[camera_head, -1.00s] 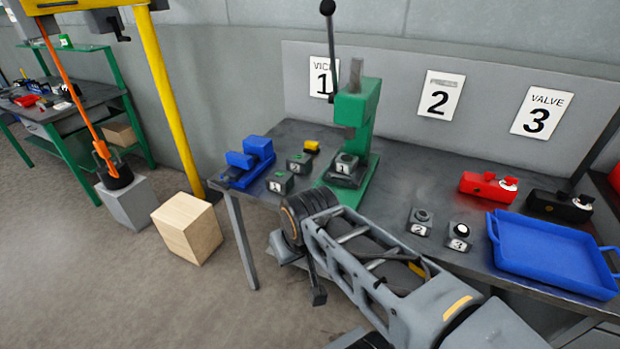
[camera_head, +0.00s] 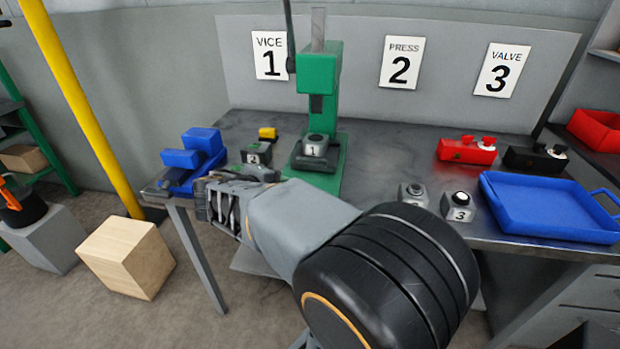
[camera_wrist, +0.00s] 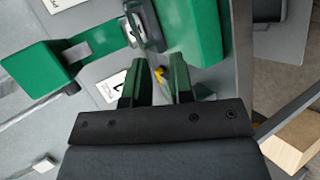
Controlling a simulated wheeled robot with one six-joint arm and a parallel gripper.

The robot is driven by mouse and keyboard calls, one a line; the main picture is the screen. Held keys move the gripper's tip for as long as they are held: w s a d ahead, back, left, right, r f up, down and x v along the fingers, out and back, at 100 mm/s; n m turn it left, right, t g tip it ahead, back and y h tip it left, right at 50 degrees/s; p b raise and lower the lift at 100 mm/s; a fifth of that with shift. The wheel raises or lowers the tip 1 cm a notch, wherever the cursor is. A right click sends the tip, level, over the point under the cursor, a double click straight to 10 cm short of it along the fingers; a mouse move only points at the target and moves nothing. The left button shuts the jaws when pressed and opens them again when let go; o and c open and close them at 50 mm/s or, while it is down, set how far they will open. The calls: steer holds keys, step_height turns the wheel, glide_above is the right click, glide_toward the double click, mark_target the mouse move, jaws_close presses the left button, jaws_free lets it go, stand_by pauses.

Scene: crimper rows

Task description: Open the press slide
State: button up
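The green press (camera_head: 318,75) stands at the back of the workbench, below and between the VICE 1 and PRESS 2 signs.
The press lever (camera_head: 290,30) stands upright.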

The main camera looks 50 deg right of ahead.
mark_target(309, 159)
steer(key=w+d+h, duration=0.1)
steer(key=d, duration=0.4)
steer(key=w+d+f+h+b, duration=0.1)
steer(key=w+d, duration=0.1)
steer(key=d, duration=0.3)
steer(key=w+d+f+h, duration=0.1)
steer(key=w+d, duration=0.1)
steer(key=d, duration=0.4)
steer(key=shift+f+n+t, duration=0.2)
steer(key=shift+n+t, duration=0.2)
steer(key=shift+w, duration=0.1)
jaws_close()
